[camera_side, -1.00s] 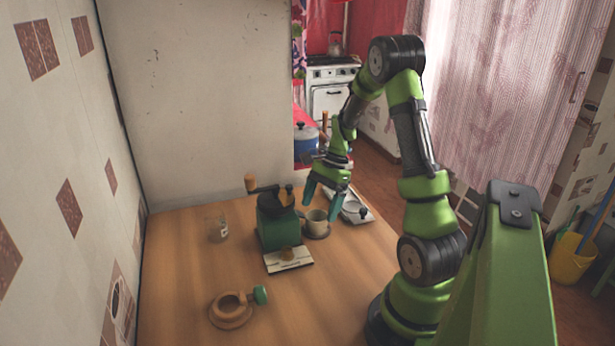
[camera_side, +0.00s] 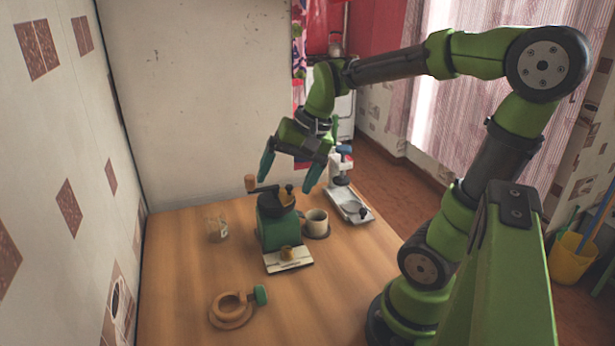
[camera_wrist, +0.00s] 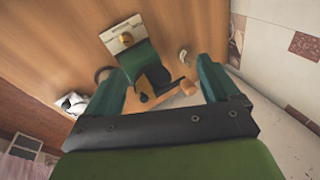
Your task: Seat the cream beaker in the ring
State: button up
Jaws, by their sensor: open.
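The cream beaker (camera_side: 316,221) stands upright on a dark round saucer (camera_side: 317,235), just right of the green grinder in the side view. In the wrist view what looks like its rim (camera_wrist: 103,74) is mostly hidden by my left-hand finger. The wooden ring (camera_side: 229,306), with a green knob at its right, lies at the front left of the counter and looks empty. It does not show in the wrist view. My gripper (camera_side: 287,186) is open and empty, raised above the grinder, apart from the beaker and far behind the ring.
The green grinder (camera_side: 277,232) with its crank stands mid-counter, a cream board with a yellowish piece (camera_side: 289,259) before it. A clear glass jar (camera_side: 217,229) stands left; a white scale-like device (camera_side: 349,205) stands right. The counter's front right is clear.

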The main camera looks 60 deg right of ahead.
jog(key=s+a+r+n+t, duration=0.1)
jog(key=s+a+n+t, duration=0.2)
jog(key=s+a+n, duration=0.2)
jog(key=a+n, duration=0.2)
jog(key=a, duration=0.2)
jog(key=shift+r, duration=0.35)
dwell(0.5)
